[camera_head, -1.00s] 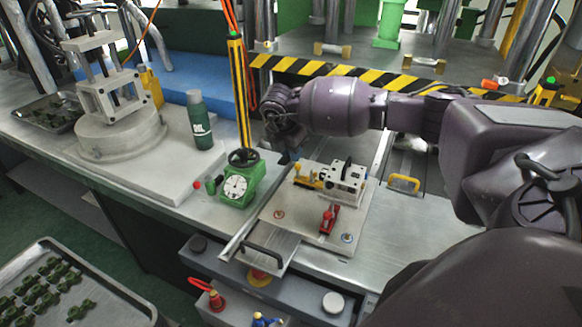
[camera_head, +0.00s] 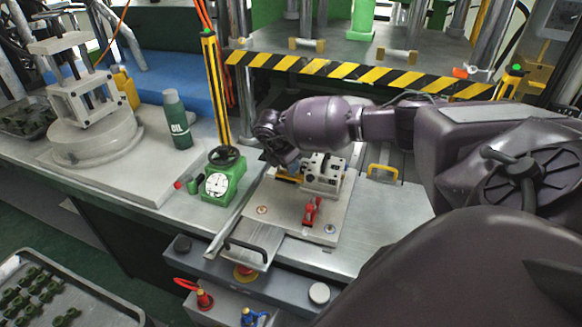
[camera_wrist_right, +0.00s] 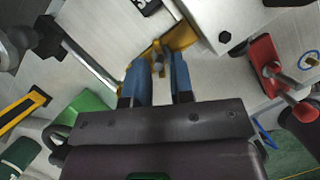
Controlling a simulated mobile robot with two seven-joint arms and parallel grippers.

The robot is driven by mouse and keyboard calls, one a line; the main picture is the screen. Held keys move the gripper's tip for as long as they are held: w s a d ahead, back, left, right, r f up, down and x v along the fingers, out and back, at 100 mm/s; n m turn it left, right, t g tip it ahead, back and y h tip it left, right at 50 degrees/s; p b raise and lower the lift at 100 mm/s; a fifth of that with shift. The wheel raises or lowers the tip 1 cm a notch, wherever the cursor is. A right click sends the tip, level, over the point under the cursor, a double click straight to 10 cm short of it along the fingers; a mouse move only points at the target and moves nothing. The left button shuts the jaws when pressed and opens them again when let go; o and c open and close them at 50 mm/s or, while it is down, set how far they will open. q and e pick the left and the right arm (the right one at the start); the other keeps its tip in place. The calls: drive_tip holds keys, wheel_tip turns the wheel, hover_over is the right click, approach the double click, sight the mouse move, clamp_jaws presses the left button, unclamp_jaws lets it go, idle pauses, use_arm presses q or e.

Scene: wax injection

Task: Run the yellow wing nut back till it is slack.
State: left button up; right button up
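The yellow wing nut (camera_wrist_right: 160,56) shows just ahead of my right fingertips in the right wrist view, with a grey stud at its middle. In the head view a yellow part (camera_head: 289,177) shows beside the white block, partly hidden under my right gripper. My right gripper (camera_wrist_right: 159,68) has two blue fingers standing apart, with a gap between them in line with the nut. I cannot tell whether they touch it. The white block (camera_head: 323,173) sits on a pale fixture plate (camera_head: 283,217). My left gripper is not in view.
A red toggle clamp (camera_head: 312,210) stands on the plate. A yellow handle (camera_head: 382,172) is to the right. A striped bar (camera_head: 350,72) crosses behind.

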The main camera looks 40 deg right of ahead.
drive_tip(key=shift+x, duration=0.9)
clamp_jaws()
drive_tip(key=shift+n, duration=0.4)
